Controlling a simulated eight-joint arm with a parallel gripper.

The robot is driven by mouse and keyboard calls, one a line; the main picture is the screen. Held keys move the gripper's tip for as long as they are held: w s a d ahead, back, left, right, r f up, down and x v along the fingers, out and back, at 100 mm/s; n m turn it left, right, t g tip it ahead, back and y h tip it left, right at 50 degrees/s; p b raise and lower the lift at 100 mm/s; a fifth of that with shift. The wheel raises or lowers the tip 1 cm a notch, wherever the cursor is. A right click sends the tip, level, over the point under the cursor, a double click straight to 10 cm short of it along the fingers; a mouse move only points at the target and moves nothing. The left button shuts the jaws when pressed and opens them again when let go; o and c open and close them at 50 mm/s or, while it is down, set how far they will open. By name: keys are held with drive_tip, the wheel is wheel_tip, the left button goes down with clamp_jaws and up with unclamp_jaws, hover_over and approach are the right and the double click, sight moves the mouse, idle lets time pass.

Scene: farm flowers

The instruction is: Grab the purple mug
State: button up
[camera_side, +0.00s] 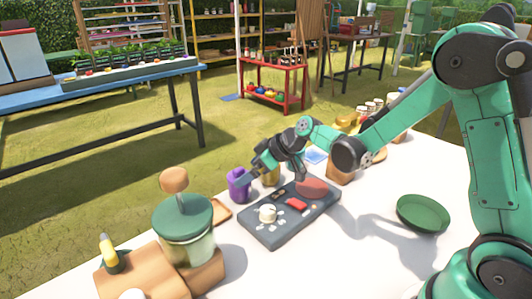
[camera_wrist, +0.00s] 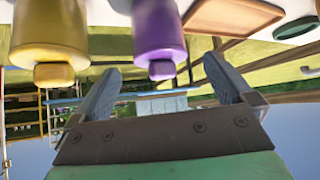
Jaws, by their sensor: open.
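The purple mug (camera_side: 238,185) stands upright on the white table, just left of my gripper (camera_side: 256,172) in the side view. In the wrist view, which looks upside down, the purple mug (camera_wrist: 158,32) lies ahead, between the lines of my two spread grey fingers (camera_wrist: 162,66). My gripper is open with nothing held. Whether the fingertips reach the mug's sides I cannot tell. The mug's handle is not clear in either view.
A yellow mug (camera_wrist: 48,32) stands close beside the purple one. A dark tray (camera_side: 262,236) with small items lies in front. A green-lidded jar (camera_side: 186,232) is at the left and a green bowl (camera_side: 423,214) at the right. Clear table lies between tray and bowl.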

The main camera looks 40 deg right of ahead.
sight(239, 176)
drive_tip(key=shift+x, duration=2.25)
drive_tip(key=c, duration=1.3)
drive_tip(key=shift+r, duration=0.1)
